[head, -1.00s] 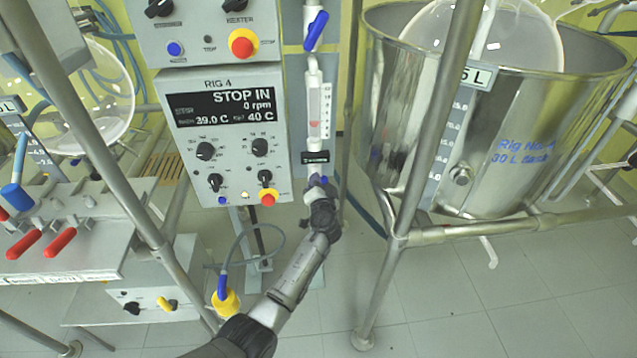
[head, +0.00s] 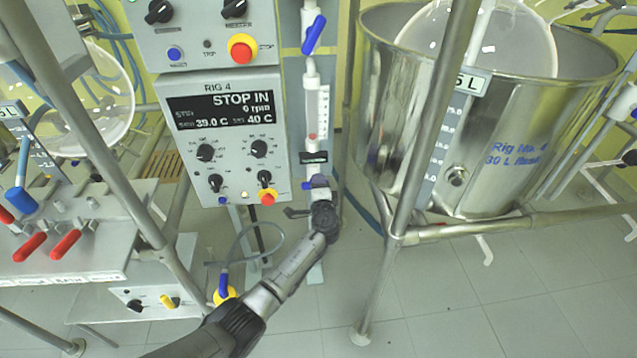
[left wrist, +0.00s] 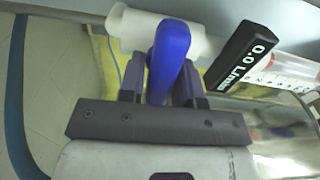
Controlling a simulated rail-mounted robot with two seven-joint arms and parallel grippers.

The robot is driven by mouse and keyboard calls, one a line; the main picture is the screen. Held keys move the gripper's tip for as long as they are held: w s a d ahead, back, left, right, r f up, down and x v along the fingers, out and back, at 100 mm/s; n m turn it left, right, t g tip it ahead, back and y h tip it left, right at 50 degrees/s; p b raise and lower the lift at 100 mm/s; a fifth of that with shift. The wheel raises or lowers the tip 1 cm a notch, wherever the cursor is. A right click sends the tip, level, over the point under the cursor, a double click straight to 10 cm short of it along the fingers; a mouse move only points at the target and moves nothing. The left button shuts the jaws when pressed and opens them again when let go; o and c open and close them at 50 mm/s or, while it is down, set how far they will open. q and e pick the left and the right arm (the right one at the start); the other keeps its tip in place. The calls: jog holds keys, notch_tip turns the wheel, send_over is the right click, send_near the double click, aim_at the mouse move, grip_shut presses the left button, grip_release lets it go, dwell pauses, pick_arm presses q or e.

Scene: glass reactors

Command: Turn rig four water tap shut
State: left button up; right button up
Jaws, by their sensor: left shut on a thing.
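The blue tap lever (left wrist: 169,58) sits between the two fingers of my left gripper (left wrist: 162,85) in the left wrist view, and they are shut on it. A white pipe or fitting (left wrist: 125,28) lies behind the lever. In the head view my left gripper (head: 317,184) is at the lower end of the rig four flow tube (head: 316,112), below its small black readout (head: 314,157), and mostly hides the lever. The readout (left wrist: 243,55) shows 0.0 L/min in the left wrist view. My right gripper is not in view.
The RIG 4 control box (head: 225,140) stands just left of the tube. Another blue lever (head: 314,35) is higher on the same line. A steel tank (head: 500,120) and a frame post (head: 420,150) stand to the right. Floor (head: 480,310) shows clear below.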

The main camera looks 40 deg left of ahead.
pick_arm(q)
jog(key=shift+m, duration=0.3)
dwell(0.4)
jog(key=o, duration=0.8)
jog(key=shift+p+v, duration=2.55)
jog(key=shift+v, duration=4.4)
